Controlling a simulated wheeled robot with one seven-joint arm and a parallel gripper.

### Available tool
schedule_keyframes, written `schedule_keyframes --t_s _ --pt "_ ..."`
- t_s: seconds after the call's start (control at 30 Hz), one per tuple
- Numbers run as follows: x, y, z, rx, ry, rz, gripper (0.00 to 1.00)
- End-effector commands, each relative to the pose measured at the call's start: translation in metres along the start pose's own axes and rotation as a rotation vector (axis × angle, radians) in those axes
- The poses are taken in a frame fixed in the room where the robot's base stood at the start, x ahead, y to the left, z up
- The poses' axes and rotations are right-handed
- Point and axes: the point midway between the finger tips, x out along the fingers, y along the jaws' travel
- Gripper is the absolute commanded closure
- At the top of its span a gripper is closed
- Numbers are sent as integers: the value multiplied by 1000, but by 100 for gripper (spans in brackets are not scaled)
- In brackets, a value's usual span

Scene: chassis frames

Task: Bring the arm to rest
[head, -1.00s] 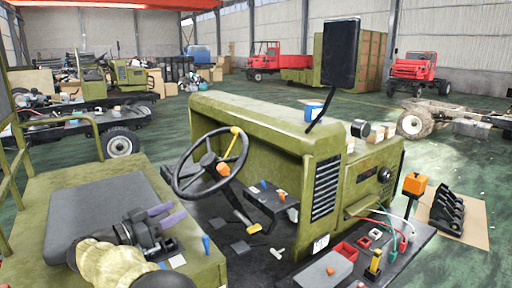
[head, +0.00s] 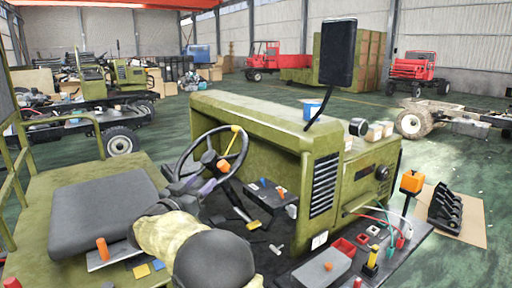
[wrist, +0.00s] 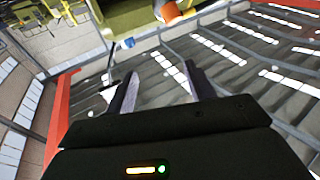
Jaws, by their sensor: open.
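My gripper (head: 200,186) is at the steering wheel (head: 183,168) in the head view, partly mixed with its rim and spokes; I cannot tell whether it touches the wheel. My pale-sleeved arm reaches up to it from the bottom middle. In the wrist view my gripper (wrist: 160,75) has its two fingers apart with nothing between them. The wrist view looks towards the roof and wall, tilted, with an orange knob (wrist: 167,10) at the top edge.
The black seat (head: 95,210) is left of my arm. The green hood (head: 250,120) stands behind the wheel. A side shelf (head: 385,255) with red bins and switches is at right. A black mirror (head: 339,52) rises above the hood. Open floor lies beyond.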

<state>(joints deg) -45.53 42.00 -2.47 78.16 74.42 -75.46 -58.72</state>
Motion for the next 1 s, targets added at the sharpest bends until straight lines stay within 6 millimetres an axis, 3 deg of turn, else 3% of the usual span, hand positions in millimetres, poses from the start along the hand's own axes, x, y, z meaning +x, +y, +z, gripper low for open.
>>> schedule_keyframes --t_s 0.2,0.33,0.47,0.67,0.8,1.0 --pt "53 39 10 8 -71 -239 46" --pt "63 71 34 -7 -190 -384 46" --pt "55 115 68 -35 -361 -494 46" --pt "8 202 128 -92 -697 -583 46" --pt "-40 265 164 -135 -929 -580 46" --pt "-116 353 200 -198 -1236 -511 46"
